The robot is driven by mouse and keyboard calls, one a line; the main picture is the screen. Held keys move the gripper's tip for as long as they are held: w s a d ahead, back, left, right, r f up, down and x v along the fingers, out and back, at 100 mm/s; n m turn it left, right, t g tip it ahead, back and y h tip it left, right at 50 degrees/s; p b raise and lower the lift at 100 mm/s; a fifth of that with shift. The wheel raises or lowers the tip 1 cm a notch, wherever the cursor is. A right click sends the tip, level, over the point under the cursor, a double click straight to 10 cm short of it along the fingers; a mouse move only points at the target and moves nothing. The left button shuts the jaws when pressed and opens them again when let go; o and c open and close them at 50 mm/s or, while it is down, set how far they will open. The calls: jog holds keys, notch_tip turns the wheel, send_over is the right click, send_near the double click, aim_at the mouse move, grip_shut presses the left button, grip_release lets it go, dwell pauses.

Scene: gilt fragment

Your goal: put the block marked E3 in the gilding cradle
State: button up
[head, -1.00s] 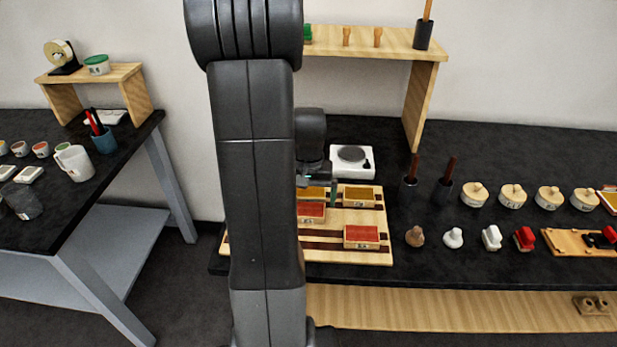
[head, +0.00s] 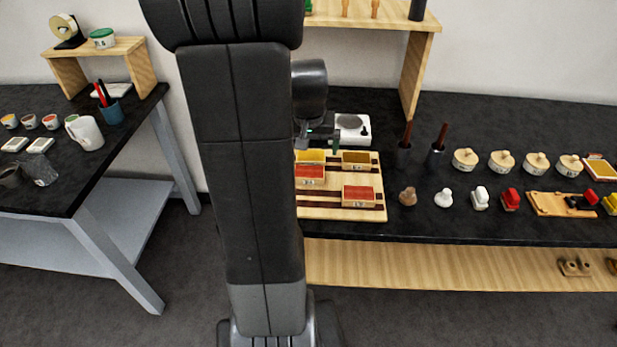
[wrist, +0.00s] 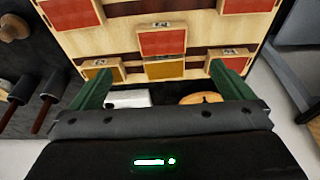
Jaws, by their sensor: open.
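Small wooden blocks with red or yellow tops sit on a slatted wooden board (head: 340,212). Their labels are too small to read, so I cannot tell which is E3. The head view shows a yellow block (head: 310,156), a darker yellow block (head: 355,158) and two red blocks (head: 310,173) (head: 358,193); my arm hides the board's left part. My gripper (wrist: 161,74) is open and empty at the board's back edge. In the wrist view a yellow block (wrist: 164,69) lies in line with the gap between the green fingers. I cannot tell which thing is the gilding cradle.
A white device with a round plate (head: 352,128) stands behind the board. Dark pots with brown handles (head: 437,157), round lidded pots (head: 466,159) and small stamps (head: 443,197) stand to the right. A wooden shelf (head: 412,75) is at the back. A side table (head: 130,125) is left.

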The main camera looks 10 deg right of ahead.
send_over(309, 172)
jog(key=s, duration=0.2)
notch_tip(309, 172, down, 8)
jog(key=shift+a+r, duration=0.1)
jog(key=shift+r, duration=0.15)
jog(key=shift+p+x, duration=0.75)
jog(key=shift+x, duration=1.9)
jog(key=shift+w+a+r, duration=0.1)
jog(key=shift+w+a, duration=0.05)
jog(key=c, duration=1.1)
